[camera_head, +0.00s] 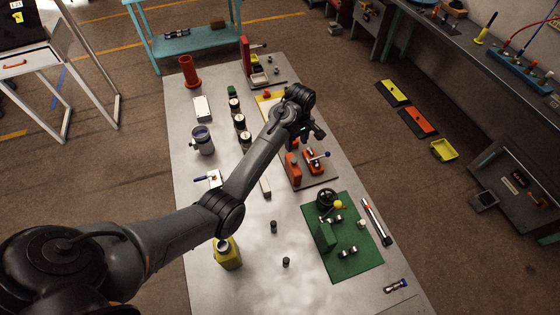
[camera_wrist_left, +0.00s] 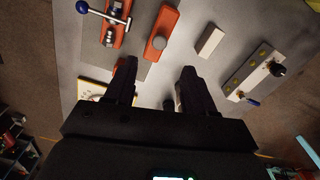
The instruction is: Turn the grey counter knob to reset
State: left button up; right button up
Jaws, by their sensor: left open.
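A grey round knob-like disc (camera_wrist_left: 158,42) sits on an orange-red block (camera_wrist_left: 165,25) in the left wrist view. I cannot tell for sure that it is the counter knob. The block also shows in the head view (camera_head: 292,168), where the disc is too small to make out. My left gripper (camera_head: 317,131) hangs over the bench beyond this block. In the left wrist view its two fingers (camera_wrist_left: 157,72) are apart with nothing held between them, and the disc lies past their tips. My right gripper is not in view.
A blue-balled lever on a red base (camera_head: 314,160) stands beside the block. A green board with fittings (camera_head: 350,262) lies nearer. A pale bar (camera_head: 265,187) lies left of the block. My left arm hides part of the yellow-edged plate (camera_head: 266,98). The bench's near middle is mostly clear.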

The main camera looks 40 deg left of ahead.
aim_at(294, 160)
pick_arm(q)
jog(key=f, duration=1)
jog(key=shift+a+f, duration=0.2)
jog(key=shift+f, duration=0.1)
jog(key=shift+w, duration=0.1)
grip_shut()
